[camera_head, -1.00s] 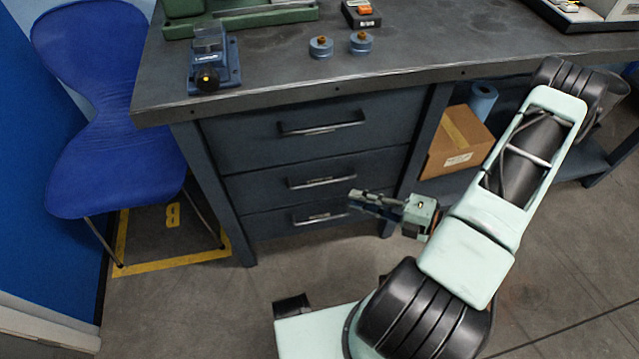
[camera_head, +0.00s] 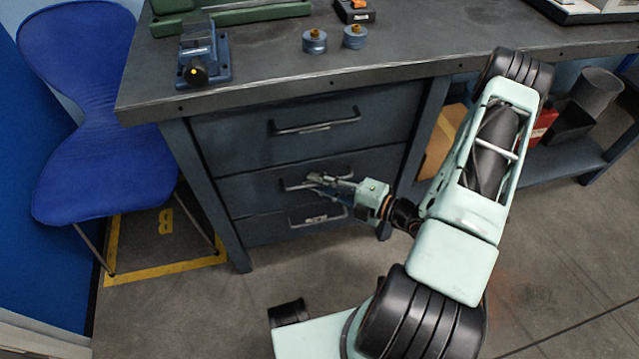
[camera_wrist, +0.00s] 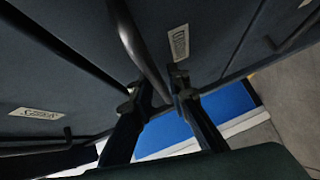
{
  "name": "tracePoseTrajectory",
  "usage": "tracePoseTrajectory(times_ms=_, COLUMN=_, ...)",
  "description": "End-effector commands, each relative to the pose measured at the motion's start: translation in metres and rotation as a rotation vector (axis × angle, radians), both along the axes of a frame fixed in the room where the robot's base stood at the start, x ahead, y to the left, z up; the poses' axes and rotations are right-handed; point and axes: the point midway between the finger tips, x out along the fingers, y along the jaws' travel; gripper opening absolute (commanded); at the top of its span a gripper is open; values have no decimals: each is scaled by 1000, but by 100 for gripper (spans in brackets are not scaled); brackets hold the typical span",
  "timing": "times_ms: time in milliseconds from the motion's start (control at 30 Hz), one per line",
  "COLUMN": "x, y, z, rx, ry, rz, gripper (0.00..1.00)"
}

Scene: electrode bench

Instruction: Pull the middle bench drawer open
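The bench has a stack of three dark drawers; the middle drawer (camera_head: 252,192) looks shut and level with the others. Its bar handle (camera_head: 290,187) is partly hidden behind my gripper (camera_head: 314,182). In the wrist view the fingers of my gripper (camera_wrist: 160,98) are apart, one on each side of a bar handle (camera_wrist: 135,42). This bar is the middle of three handles in that view. The bar runs through the gap, with space visible beside it; I cannot tell whether either finger touches it.
The top drawer handle (camera_head: 317,126) is above my gripper and the bottom drawer handle (camera_head: 318,216) just below. A blue chair (camera_head: 85,110) stands left of the bench. A cardboard box (camera_head: 441,140) sits on the lower shelf at right.

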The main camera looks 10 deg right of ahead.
Motion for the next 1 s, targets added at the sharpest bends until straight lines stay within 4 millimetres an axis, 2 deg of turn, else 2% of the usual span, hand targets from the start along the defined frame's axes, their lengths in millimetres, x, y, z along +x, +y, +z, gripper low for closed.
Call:
tracePoseTrajectory(times_ms=200, x=0, y=0, z=0, rx=0, ry=0, rz=0, gripper=14)
tracePoseTrajectory(times_ms=333, x=0, y=0, z=0, rx=0, ry=0, rz=0, gripper=0)
tracePoseTrajectory(times_ms=1000, x=-1, y=-7, z=0, rx=-1, ry=-1, rz=-1, gripper=0)
